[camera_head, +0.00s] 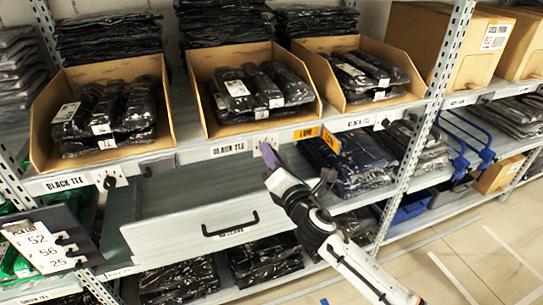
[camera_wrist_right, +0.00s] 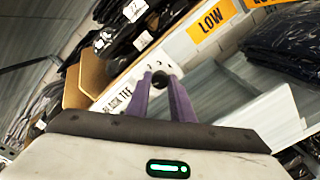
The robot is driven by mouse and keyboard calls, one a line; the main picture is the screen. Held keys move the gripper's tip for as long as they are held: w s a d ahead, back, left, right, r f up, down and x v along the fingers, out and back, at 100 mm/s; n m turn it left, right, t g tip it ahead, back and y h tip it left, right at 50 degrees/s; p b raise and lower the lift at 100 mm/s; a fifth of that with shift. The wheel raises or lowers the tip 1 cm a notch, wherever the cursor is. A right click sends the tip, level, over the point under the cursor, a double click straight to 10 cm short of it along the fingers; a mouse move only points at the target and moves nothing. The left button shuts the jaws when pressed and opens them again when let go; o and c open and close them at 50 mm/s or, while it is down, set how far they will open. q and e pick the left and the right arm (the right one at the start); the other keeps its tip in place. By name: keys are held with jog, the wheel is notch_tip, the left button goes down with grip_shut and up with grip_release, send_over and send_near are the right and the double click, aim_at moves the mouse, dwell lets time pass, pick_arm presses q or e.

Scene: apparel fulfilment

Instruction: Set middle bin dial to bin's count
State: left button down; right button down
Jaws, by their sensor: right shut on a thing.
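The middle bin (camera_head: 203,70) is an open cardboard bin on the upper shelf. It holds several folded black garments in clear bags (camera_head: 262,88) with white labels. Its dial is a small black knob (camera_wrist_right: 160,77) on a white plate (camera_wrist_right: 150,62) at the shelf's front edge, beside the "BLACK TEE" label. My right gripper (camera_head: 268,156) has purple fingers and is at this dial. In the right wrist view the fingers (camera_wrist_right: 165,95) are shut on the knob, one on each side. The knob's pointer and setting are hidden. My left gripper is not seen.
Left and right bins (camera_head: 40,125) (camera_head: 318,65) flank it; the left one's dial (camera_head: 109,182) is uncovered. Yellow "LOW" tags (camera_head: 306,132) (camera_wrist_right: 212,29) are right of the gripper. A drawer front with a black handle (camera_head: 230,224) is below. A numbered card (camera_head: 38,246) is at lower left.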

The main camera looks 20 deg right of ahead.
jog(key=m, duration=1.3)
jog(key=shift+f, duration=0.1)
dwell(0.3)
jog(key=c, duration=1.5)
grip_release()
jog(key=shift+c, duration=0.2)
jog(key=s, duration=1)
jog(key=shift+s+d, duration=0.15)
jog(key=shift+s, duration=0.05)
